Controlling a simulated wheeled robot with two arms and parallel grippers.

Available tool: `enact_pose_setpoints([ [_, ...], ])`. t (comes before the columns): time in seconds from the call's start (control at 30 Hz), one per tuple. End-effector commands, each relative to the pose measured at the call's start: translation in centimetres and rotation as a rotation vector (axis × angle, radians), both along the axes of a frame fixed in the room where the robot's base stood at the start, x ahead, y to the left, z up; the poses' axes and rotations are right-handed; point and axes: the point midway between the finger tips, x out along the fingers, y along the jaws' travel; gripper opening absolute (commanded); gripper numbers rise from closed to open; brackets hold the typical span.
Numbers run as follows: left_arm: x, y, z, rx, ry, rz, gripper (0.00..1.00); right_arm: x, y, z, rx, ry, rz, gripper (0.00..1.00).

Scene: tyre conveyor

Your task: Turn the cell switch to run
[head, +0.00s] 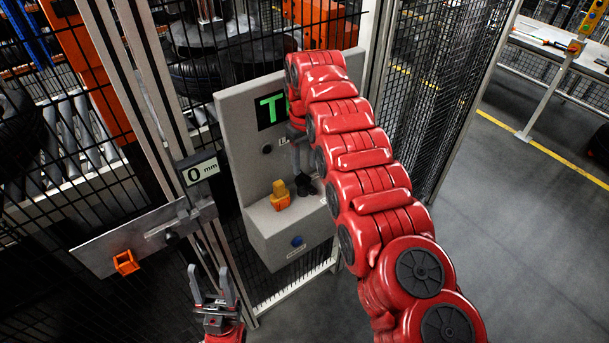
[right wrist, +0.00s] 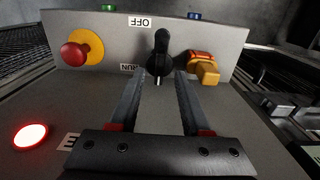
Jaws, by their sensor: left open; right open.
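The black cell switch (right wrist: 160,45) stands on the grey control box, between an OFF label (right wrist: 139,21) above and a RUN label (right wrist: 130,68) at lower left in the right wrist view. Its handle looks roughly upright there, with its top near OFF. It also shows in the head view (head: 304,187). My right gripper (right wrist: 160,77) is open, with its fingertips on either side of the switch's lower end; I cannot tell whether they touch it. My left gripper (head: 212,284) is open and empty at the bottom of the head view, away from the box.
On the control box (head: 238,130) are a yellow-orange switch (head: 280,195) beside the black one, a blue button (head: 297,241) and a partly hidden green-lettered screen (head: 270,108). A red emergency button (right wrist: 75,53) shows too.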

Motion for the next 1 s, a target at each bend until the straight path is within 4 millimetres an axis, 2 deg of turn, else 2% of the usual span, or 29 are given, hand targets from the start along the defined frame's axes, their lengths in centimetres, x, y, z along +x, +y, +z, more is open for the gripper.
enact_pose_setpoints([
  [0.1,0.0,0.0,0.4,0.000,0.000,0.000,0.50,0.1,-0.1,-2.2,-0.002,0.002,0.001,0.47],
  [0.23,0.0,0.0,0.5,0.000,0.000,0.000,0.50,0.2,-0.1,-3.6,-0.001,0.001,0.001,0.47],
  [0.4,0.0,0.0,0.6,0.000,0.000,0.000,0.50,0.3,-0.2,-4.4,0.000,-0.001,0.001,0.47],
  [0.63,0.0,0.0,0.5,0.000,0.000,0.000,0.50,0.3,-0.2,-4.4,0.000,-0.002,0.001,0.47],
  [0.9,0.0,0.0,0.5,0.000,0.000,0.000,0.50,0.3,-0.2,-4.4,0.000,-0.002,0.001,0.00],
  [1.0,0.0,0.0,0.5,0.000,0.000,0.000,0.50,0.3,-0.2,-4.4,0.000,-0.001,0.001,0.00],
])
